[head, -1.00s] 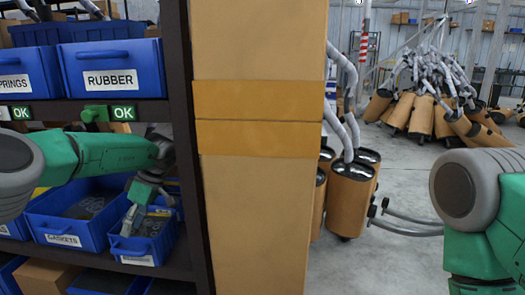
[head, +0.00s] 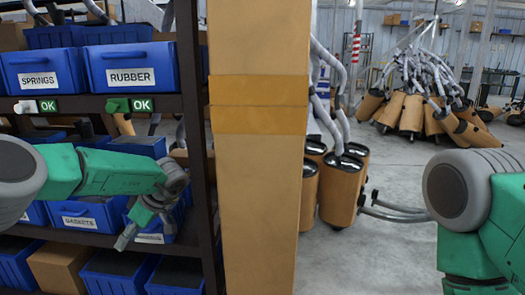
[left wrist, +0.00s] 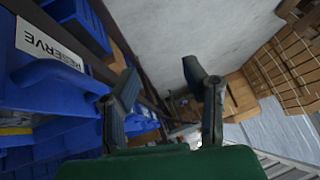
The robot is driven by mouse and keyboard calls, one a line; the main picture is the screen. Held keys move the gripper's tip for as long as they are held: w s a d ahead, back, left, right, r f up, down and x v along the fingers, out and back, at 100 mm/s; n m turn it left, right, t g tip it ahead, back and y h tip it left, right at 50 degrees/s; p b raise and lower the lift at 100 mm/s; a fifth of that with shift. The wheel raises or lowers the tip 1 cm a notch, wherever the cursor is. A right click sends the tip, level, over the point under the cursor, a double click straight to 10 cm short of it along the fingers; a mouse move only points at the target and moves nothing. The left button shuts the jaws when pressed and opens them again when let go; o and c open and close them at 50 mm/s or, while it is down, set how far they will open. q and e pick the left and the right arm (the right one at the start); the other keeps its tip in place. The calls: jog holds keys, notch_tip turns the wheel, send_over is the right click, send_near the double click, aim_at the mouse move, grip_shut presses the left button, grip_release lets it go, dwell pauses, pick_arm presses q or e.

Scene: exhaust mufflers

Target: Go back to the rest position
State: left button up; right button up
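My left gripper (head: 134,232) hangs in front of the lower bin row of the shelf in the head view, its fingers pointing down and to the left. In the left wrist view its two fingers (left wrist: 160,95) stand apart with nothing between them. The blue GASKETS bin (head: 85,214) is just left of it, and another blue bin (head: 152,238) is partly hidden behind it. My right arm shows only as a grey and green link at the right edge. My right gripper is out of view.
A tall cardboard-coloured column (head: 258,180) stands right beside the dark shelf frame (head: 190,120). Upper blue bins read SPRINGS (head: 40,72) and RUBBER (head: 130,70). Mufflers (head: 340,190) stand behind the column, with a larger pile (head: 425,105) further back. Grey floor is open at right.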

pick_arm(q)
jog(key=s+d+f+m+t+h, duration=0.1)
jog(key=s+d+f+m+t, duration=0.4)
jog(key=f, duration=0.4)
jog(key=s+d+f+m+t+h, duration=0.1)
jog(key=s+d+f+m+t, duration=0.1)
jog(key=s+f+m+t, duration=0.5)
jog(key=s+d+f+m+g+h, duration=0.1)
jog(key=s+f+m+g+h, duration=0.3)
jog(key=s, duration=0.7)
jog(key=s+a+r+m+g+h+p, duration=0.1)
jog(key=s+g, duration=0.4)
jog(key=s, duration=1.4)
notch_tip(320, 180, up, 11)
jog(key=p, duration=1.1)
